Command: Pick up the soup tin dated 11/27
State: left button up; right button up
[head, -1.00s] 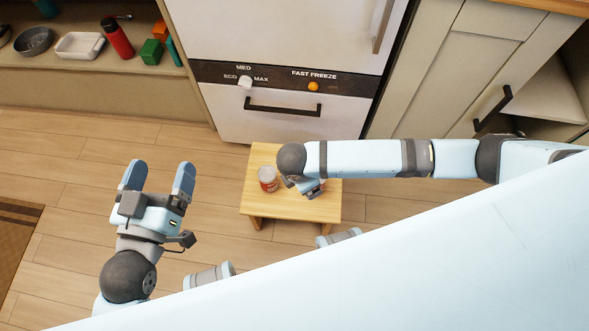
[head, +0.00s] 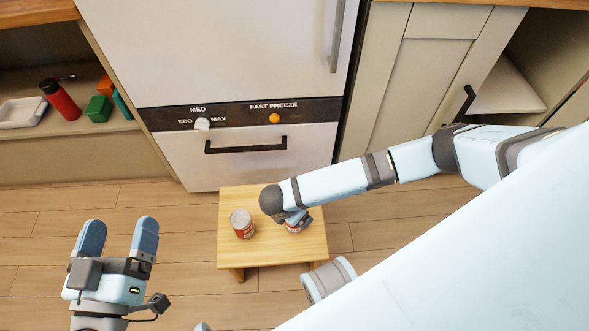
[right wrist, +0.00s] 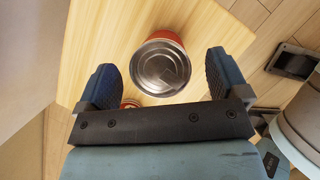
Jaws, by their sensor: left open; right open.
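A red and white soup tin (head: 243,224) stands upright on the small wooden stool (head: 265,252). A second tin (head: 293,229) stands to its right, partly hidden under my right gripper (head: 300,217). In the right wrist view, my right gripper (right wrist: 163,80) is open above the stool. A silver-lidded tin (right wrist: 160,66) shows between its fingers, with a gap on each side. Part of another tin (right wrist: 130,103) shows beside the left finger, mostly hidden by the gripper. No date is readable on any tin. My left gripper (head: 118,232) is open and empty over the floor.
A fridge-freezer (head: 245,152) stands behind the stool, with a cabinet (head: 415,75) to its right. A shelf at left holds a red bottle (head: 60,100), a green block (head: 98,108) and a white tray (head: 22,113). The floor left of the stool is clear.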

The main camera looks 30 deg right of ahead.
jog(key=b+x, duration=0.1)
jog(key=x, duration=0.2)
jog(key=shift+a+f, duration=0.1)
jog(key=shift+f, duration=0.15)
pick_arm(q)
notch_tip(320, 180, down, 3)
jog(key=shift+d+f+g, duration=0.1)
jog(key=shift+g, duration=0.5)
pick_arm(e)
jog(key=shift+c, duration=0.2)
jog(key=c, duration=1.2)
pick_arm(q)
jog(key=shift+r, duration=0.2)
pick_arm(e)
jog(key=shift+r, duration=0.2)
